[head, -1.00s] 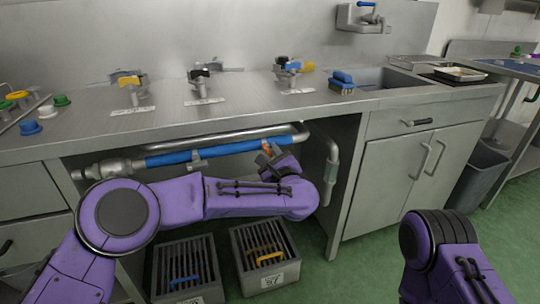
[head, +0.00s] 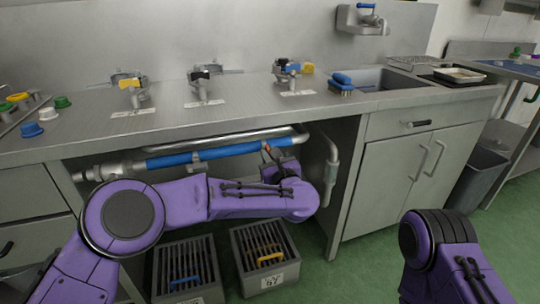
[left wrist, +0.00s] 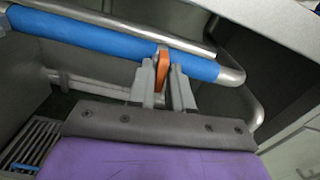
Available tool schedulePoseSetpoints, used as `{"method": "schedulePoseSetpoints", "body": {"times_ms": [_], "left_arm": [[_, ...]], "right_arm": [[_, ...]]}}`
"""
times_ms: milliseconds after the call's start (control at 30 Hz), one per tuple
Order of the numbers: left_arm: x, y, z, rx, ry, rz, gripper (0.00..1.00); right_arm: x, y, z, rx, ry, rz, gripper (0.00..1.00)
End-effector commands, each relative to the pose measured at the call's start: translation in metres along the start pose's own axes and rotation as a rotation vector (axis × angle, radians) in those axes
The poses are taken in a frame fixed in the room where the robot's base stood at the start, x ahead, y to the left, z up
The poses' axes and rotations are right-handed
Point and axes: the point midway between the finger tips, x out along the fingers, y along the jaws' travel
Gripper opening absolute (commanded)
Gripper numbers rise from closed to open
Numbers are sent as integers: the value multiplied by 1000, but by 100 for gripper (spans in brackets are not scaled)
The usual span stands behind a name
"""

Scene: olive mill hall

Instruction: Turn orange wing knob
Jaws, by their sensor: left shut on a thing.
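The orange wing knob (left wrist: 164,59) shows in the left wrist view, upright in front of the blue-sleeved pipe (left wrist: 90,35). My left gripper (left wrist: 161,72) has its two grey fingers on either side of the knob and is shut on it. In the head view a small orange part of the knob (head: 267,149) shows at the right part of the blue pipe (head: 220,150), under the counter. My left gripper (head: 270,160) is there, partly hidden by my own forearm. My right arm is at the lower right of the head view; its gripper is out of the picture.
The steel counter (head: 230,108) hangs over the pipes, with several taps on top. A vertical pipe (head: 331,165) stands right of my left gripper, beside the closed cabinet (head: 405,170). Two slatted crates (head: 240,270) stand on the floor below my left arm.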

Motion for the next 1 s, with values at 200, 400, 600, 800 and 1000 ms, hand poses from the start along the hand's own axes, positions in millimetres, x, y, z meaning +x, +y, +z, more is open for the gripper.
{"method": "schedulePoseSetpoints", "body": {"times_ms": [200,400,600,800,1000], "left_arm": [[0,-2,2,204,0,-1,0],[-1,-3,1,395,0,-2,0],[-1,-4,1,585,-1,-2,0],[-1,-4,0,775,0,-1,0],[-1,-5,-1,966,1,-2,0]], "right_arm": [[-8,1,-3,0,0,0,36],[-14,1,-6,0,0,0,36],[-22,2,-9,0,0,0,36],[-30,3,-12,0,0,0,36],[-38,3,-16,0,0,0,36]]}}
